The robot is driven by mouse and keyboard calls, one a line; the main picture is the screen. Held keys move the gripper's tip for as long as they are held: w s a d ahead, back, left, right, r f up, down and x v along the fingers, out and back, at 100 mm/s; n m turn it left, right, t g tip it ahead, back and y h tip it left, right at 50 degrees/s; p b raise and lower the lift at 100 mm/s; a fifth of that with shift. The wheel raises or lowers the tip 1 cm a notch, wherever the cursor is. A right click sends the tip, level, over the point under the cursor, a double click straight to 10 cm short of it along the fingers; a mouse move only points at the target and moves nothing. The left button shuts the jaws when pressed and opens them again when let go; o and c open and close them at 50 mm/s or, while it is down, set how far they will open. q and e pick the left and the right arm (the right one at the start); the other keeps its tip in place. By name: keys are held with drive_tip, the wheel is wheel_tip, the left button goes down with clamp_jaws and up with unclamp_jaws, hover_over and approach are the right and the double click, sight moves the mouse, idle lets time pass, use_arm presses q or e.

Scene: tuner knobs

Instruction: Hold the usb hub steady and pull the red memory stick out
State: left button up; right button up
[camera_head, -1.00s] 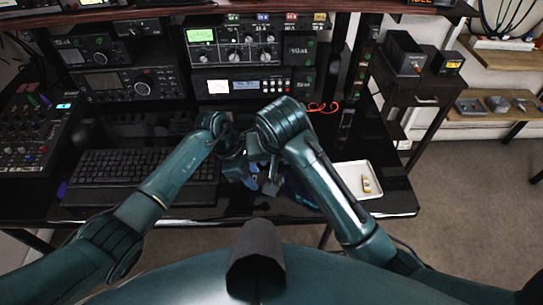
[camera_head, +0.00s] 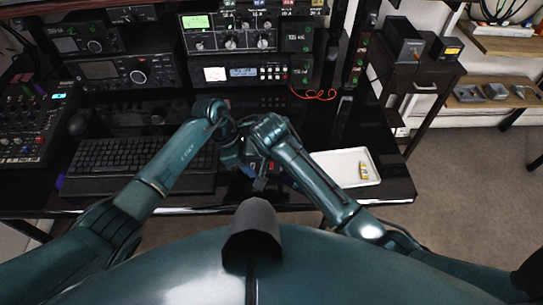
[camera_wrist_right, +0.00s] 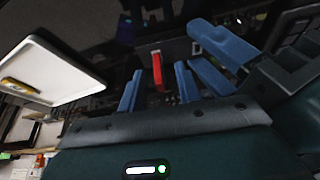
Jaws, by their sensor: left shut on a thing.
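The red memory stick (camera_wrist_right: 157,70) stands out from the dark usb hub (camera_wrist_right: 178,48) in the right wrist view. My left gripper (camera_wrist_right: 196,45) reaches in from the right of that view, its blue fingers shut on the hub. My right gripper (camera_wrist_right: 158,88) is open, its two blue fingers apart, with the red stick in line with the gap between them. I cannot tell whether the fingertips overlap the stick. In the head view the left gripper (camera_head: 248,169) is close against the right one, and the hub is mostly hidden by the arms.
A keyboard (camera_head: 115,160) is on the left. Radio equipment (camera_head: 230,40) stands behind, with a red cable (camera_head: 318,95) on the desk.

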drive_tip(key=shift+f, duration=0.1)
drive_tip(key=shift+c, duration=0.3)
clamp_jaws()
